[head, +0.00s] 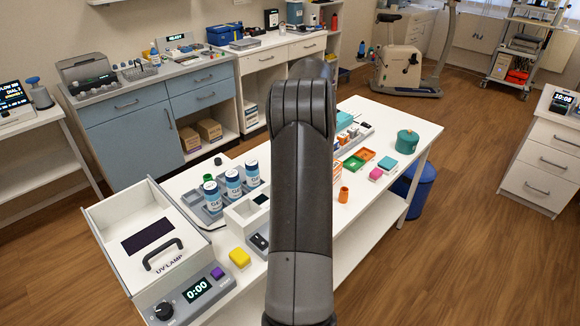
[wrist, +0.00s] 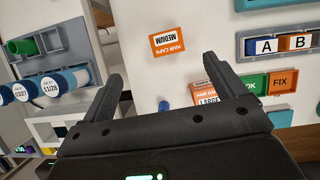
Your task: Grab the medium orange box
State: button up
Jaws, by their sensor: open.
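In the wrist view, an orange and white box labelled MEDIUM HAIR CAPS (wrist: 168,43) lies on the white table, upside down in the picture. It sits beyond and between the fingers of my gripper (wrist: 163,67), which is open and empty, with no contact visible. A second orange and white box labelled LARGE (wrist: 207,98) is close by the right finger, which partly covers it. In the head view my arm hides the gripper and the medium box. An orange and white edge beside the arm (head: 337,173) may be one of these boxes.
At left are bottles in a rack (head: 233,183) and a UV lamp box (head: 150,232). Bare tabletop surrounds the medium box.

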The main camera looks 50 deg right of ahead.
jog(key=f, duration=0.5)
jog(key=w+f, duration=0.1)
jog(key=f, duration=0.4)
jog(key=w+f, duration=0.1)
jog(key=f, duration=0.4)
jog(key=shift+w+d+x, duration=0.15)
jog(key=shift+x, duration=1.3)
jog(key=shift+w+d+x, duration=0.1)
jog(key=shift+d+x, duration=0.1)
jog(key=shift+x, duration=1.3)
jog(key=shift+r, duration=0.1)
jog(key=shift+c, duration=0.4)
jog(key=c, duration=1)
jog(key=shift+r, duration=0.15)
